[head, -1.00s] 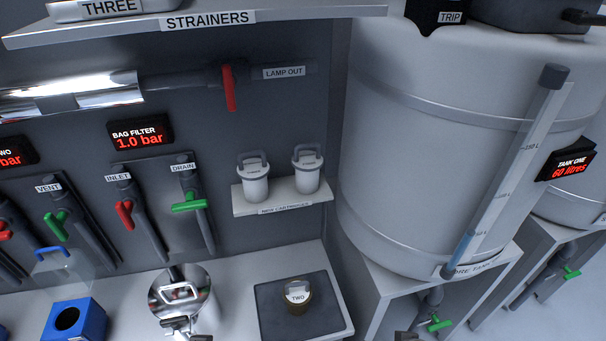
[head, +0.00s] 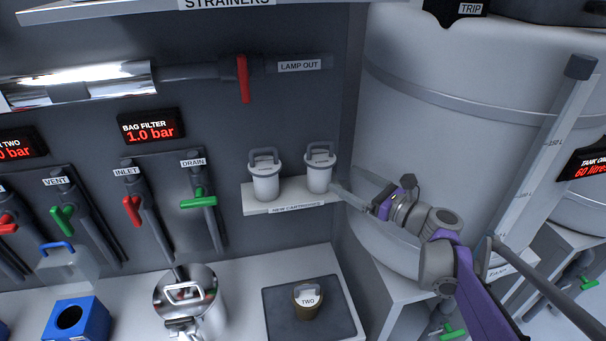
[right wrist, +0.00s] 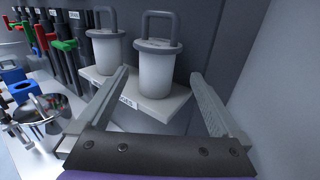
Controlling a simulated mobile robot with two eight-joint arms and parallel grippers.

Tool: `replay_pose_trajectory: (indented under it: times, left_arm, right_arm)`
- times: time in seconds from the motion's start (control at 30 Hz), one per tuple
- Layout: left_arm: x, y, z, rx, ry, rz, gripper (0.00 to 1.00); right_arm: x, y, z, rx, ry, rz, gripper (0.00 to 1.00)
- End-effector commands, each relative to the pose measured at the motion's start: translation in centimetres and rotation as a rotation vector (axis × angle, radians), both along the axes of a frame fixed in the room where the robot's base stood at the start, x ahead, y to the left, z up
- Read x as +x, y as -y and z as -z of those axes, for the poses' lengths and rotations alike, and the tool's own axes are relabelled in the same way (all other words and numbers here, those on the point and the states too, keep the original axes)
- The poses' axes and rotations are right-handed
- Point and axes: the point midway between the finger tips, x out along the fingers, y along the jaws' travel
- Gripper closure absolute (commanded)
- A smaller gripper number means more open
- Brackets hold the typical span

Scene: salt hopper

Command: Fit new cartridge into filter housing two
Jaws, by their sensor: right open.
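Two new white cartridges with grey lids and loop handles stand upright on a small shelf labelled NEW CARTRIDGES (head: 297,209). They are the left one (head: 265,184) and the right one (head: 319,177). My right gripper (head: 338,188) is open and empty, just right of the right cartridge. In the right wrist view its spread fingers (right wrist: 160,75) point at the right cartridge (right wrist: 157,75), with the left cartridge (right wrist: 106,53) beyond the left finger. I cannot make out a housing marked two. My left gripper is not in view.
A brownish used-looking cartridge labelled TWO (head: 309,301) stands on a dark tray (head: 335,318). A shiny steel vessel (head: 205,310) and a blue box with a round hole (head: 75,322) stand left of it. A big tank (head: 450,70) is close on the right.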

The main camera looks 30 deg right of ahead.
Motion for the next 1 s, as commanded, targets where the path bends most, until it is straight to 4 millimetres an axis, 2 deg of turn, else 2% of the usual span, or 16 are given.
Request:
replay_pose_trajectory:
  times: [0.13, 0.37, 0.7, 1.0]
  left_arm:
    - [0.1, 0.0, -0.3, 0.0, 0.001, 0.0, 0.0]
    - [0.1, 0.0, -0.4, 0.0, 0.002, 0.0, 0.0]
    - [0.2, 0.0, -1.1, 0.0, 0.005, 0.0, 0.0]
    - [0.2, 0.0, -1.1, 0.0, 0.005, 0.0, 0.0]
  right_arm:
    - [2.5, -1.1, -0.1, -0.001, -0.001, -0.006, 0.0]
    - [4.3, -1.9, -0.1, -0.004, -0.001, -0.004, 0.0]
    - [8.4, -3.7, -0.2, -0.004, 0.0, -0.005, 0.0]
    - [8.8, -3.8, -0.2, -0.005, -0.001, -0.004, 0.0]
